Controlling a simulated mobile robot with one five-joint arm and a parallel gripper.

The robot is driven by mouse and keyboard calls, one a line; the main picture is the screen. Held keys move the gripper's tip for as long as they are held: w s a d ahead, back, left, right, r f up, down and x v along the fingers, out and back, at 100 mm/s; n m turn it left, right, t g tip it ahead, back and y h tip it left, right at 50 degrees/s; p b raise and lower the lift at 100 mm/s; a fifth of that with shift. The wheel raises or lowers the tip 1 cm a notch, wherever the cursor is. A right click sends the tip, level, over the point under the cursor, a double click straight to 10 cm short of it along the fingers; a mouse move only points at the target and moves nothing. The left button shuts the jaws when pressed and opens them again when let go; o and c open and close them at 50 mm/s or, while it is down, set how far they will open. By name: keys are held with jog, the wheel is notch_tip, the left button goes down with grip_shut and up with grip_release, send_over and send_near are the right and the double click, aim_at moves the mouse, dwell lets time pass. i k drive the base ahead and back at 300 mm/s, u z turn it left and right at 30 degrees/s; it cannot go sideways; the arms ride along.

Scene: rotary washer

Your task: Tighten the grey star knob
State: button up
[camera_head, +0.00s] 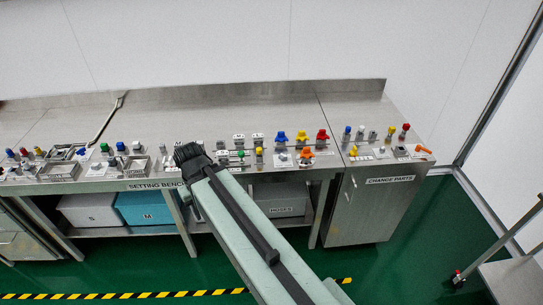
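A small grey knob (283,157) shows on a light plate at the front of the bench, left of an orange star knob (306,153). It looks like the grey star knob, but it is too small for me to make out its lobes or how far it is screwed in. My pale green arm reaches in from the bottom, and its dark end (187,153) is over the bench's front edge, well left of the grey knob and apart from it. I cannot make out fingertips there, nor whether anything is held.
Blue (281,136), yellow (302,136) and red (322,135) star knobs stand in a row behind. Several small fittings line the bench front. A cabinet labelled CHANGE PARTS (380,195) adjoins at right. The back of the bench top (220,112) is clear.

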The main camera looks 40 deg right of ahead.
aim_at(283, 157)
jog(key=u, duration=0.25)
jog(key=i, duration=1)
jog(key=z, duration=0.05)
